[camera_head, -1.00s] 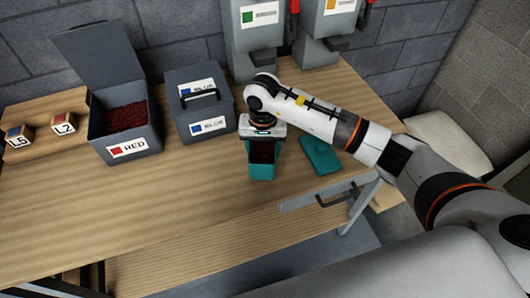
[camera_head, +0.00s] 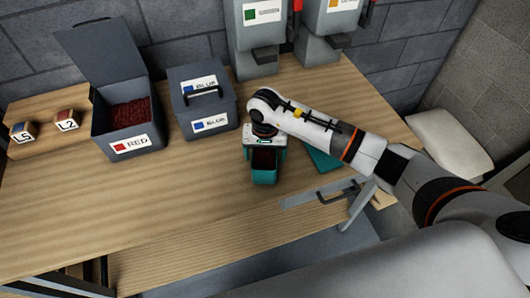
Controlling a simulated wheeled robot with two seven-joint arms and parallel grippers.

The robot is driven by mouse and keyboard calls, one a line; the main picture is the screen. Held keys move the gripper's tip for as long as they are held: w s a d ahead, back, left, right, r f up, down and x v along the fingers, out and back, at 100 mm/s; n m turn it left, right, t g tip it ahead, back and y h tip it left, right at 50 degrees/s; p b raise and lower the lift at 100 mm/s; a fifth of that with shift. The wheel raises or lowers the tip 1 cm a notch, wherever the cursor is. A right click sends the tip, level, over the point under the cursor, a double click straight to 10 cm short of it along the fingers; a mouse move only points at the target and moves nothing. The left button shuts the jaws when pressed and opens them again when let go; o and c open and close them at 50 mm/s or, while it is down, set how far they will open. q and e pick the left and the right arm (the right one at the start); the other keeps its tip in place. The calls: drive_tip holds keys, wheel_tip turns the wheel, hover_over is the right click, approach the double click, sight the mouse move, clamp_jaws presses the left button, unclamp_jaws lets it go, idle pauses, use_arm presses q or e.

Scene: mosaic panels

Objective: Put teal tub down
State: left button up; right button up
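The teal tub (camera_head: 264,178) is upright at the front middle of the wooden table, with dark red contents showing inside it. My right gripper (camera_head: 264,146) is over the tub's back side, at its rim. The fingers are mostly hidden by the wrist, so their grip on the tub cannot be made out. I cannot tell whether the tub's base touches the table. A flat teal lid (camera_head: 323,158) lies on the table to the right, partly covered by my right arm. My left gripper is not in view.
An open grey bin marked RED (camera_head: 128,146) holds red bits. A closed grey bin marked BLUE (camera_head: 205,122) stands beside it. Two small labelled blocks (camera_head: 67,119) sit at the left. Grey dispensers (camera_head: 257,40) stand at the back. The table (camera_head: 130,205) is clear at front left.

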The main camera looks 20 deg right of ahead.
sight(265, 164)
drive_tip(key=shift+r, duration=0.15)
drive_tip(key=shift+w+r, duration=0.1)
drive_tip(key=shift+r, duration=0.15)
wheel_tip(265, 164, up, 12)
drive_tip(key=b, duration=0.4)
drive_tip(key=shift+f, duration=0.25)
drive_tip(key=shift+s+f, duration=0.1)
drive_tip(key=shift+s, duration=0.1)
